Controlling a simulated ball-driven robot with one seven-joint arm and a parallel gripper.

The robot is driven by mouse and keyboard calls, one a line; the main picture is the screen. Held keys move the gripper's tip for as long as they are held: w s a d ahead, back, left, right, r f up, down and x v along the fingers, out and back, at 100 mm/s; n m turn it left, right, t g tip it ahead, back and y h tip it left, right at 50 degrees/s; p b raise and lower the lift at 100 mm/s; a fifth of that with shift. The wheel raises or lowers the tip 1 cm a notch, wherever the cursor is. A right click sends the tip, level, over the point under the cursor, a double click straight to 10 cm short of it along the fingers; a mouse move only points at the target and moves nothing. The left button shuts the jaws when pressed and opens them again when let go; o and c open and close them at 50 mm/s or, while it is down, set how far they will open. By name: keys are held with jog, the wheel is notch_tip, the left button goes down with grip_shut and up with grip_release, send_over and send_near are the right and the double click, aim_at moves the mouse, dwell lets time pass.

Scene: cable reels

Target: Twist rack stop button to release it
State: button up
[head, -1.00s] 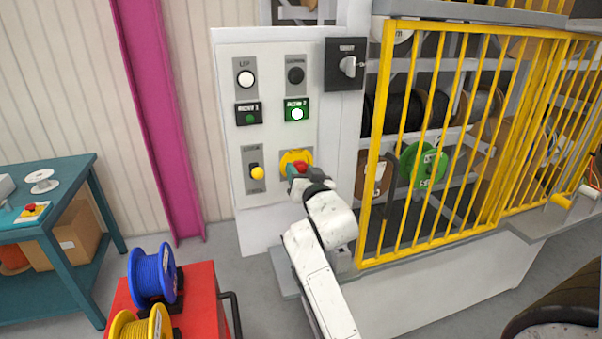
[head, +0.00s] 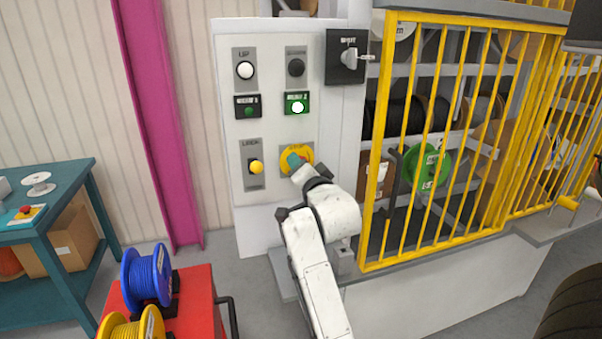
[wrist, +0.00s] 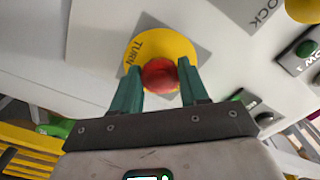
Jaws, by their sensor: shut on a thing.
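The rack stop button is a red mushroom knob (wrist: 159,75) on a yellow round plate (wrist: 150,47) marked TURN, seen in the wrist view. In the head view its yellow plate (head: 284,164) is at the lower right of the white control panel (head: 270,204), and the red knob is mostly hidden behind my gripper. My gripper (wrist: 160,82) has its two teal fingers on either side of the red knob, shut on it. In the head view my gripper (head: 294,160) reaches the panel from the lower right.
Beside the button is a yellow knob (head: 256,167) on the LOCK plate. A yellow barred guard (head: 440,140) stands close on the right.

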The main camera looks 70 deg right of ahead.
jog(key=shift+m, duration=0.3)
dwell(0.4)
jog(key=o, duration=1.1)
jog(key=shift+c, duration=0.2)
jog(key=b+v, duration=0.2)
jog(key=v, duration=0.9)
jog(key=shift+b, duration=0.3)
